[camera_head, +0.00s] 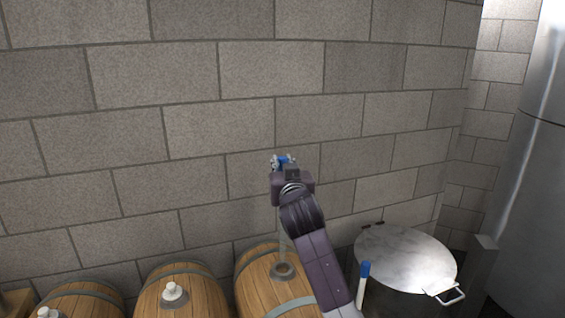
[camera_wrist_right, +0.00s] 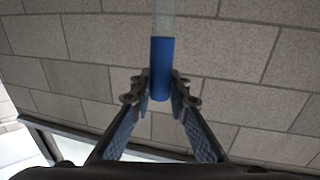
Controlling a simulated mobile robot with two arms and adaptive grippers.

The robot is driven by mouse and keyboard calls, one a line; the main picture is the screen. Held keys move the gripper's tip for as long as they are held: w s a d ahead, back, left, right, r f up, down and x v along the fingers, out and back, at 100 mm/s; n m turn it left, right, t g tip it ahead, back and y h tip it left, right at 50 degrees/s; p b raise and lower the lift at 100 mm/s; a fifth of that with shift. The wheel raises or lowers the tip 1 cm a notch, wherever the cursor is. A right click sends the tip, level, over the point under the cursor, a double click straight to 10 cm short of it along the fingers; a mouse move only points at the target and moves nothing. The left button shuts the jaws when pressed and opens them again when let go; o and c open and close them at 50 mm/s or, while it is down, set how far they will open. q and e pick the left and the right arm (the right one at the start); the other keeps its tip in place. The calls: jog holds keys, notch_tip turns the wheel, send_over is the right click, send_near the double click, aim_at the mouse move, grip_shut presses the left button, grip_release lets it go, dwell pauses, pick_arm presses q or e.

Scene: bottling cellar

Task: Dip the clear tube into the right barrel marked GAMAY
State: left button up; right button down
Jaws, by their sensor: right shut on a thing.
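My right gripper (camera_head: 284,160) is above the right barrel (camera_head: 258,292) and shut on the blue end of the clear tube. The right wrist view shows the fingers (camera_wrist_right: 160,95) on both sides of the blue grip of the clear tube (camera_wrist_right: 163,20). In the head view the tube shows faintly, running down from the gripper toward the open hole (camera_head: 284,271) of the right barrel. I cannot tell whether its lower end is inside the hole. My right arm covers part of this barrel. No GAMAY marking is visible. My left gripper is out of view.
The middle barrel (camera_head: 190,300) and left barrel (camera_head: 95,293) carry white bungs. A steel lid (camera_head: 400,255) and a blue-topped pale rod (camera_head: 364,270) are right of my arm. A tall metal tank (camera_head: 530,170) stands far right. A stone wall (camera_head: 200,130) is behind.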

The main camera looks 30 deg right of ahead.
jog(key=shift+f+b, duration=1.05)
jog(key=shift+f, duration=0.75)
jog(key=shift+f+b, duration=1.15)
jog(key=shift+f, duration=0.75)
jog(key=b, duration=0.5)
send_over(283, 234)
jog(key=w, duration=0.1)
notch_tip(283, 234, down, 8)
jog(key=shift+d+r, duration=0.25)
jog(key=shift+f+b, duration=2.25)
jog(key=shift+f, duration=1.5)
